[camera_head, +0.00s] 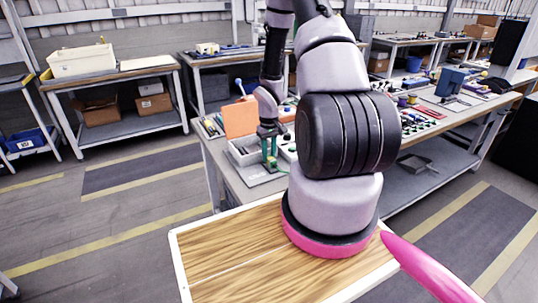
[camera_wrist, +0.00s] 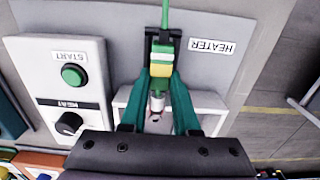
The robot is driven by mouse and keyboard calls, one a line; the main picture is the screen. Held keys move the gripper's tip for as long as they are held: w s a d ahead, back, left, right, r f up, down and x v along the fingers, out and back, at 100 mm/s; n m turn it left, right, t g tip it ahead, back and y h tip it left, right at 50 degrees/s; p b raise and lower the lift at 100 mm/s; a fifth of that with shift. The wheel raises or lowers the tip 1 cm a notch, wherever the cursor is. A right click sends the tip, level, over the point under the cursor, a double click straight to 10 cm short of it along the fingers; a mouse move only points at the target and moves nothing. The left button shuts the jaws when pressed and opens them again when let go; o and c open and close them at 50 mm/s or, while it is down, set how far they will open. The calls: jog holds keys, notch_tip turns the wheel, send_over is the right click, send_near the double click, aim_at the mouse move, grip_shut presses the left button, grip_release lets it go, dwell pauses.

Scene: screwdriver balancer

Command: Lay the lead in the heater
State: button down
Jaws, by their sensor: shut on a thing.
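The lead (camera_wrist: 162,68) is a green and yellow plug body with a green cable running to the top of the wrist view and a metal tip toward my wrist. My gripper (camera_wrist: 162,78) has teal fingers shut on the plug body from both sides. The heater (camera_wrist: 210,75) is a light grey panel with an upside-down HEATER label. A dark bracket shows around the upper end of the lead; I cannot tell whether they touch. In the head view my gripper (camera_head: 270,160) points down at the workbench, and the lead is too small to make out.
A white control box with a green START button (camera_wrist: 73,75) and a black HEAT knob (camera_wrist: 68,123) stands left of the lead. An orange panel (camera_head: 240,118) stands beside my gripper. More tools lie along the bench to the right.

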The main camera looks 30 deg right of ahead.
jog(key=shift+f, duration=0.6)
dwell(0.5)
jog(key=c, duration=0.6)
grip_release()
notch_tip(320, 180, up, 11)
jog(key=shift+f, duration=0.1)
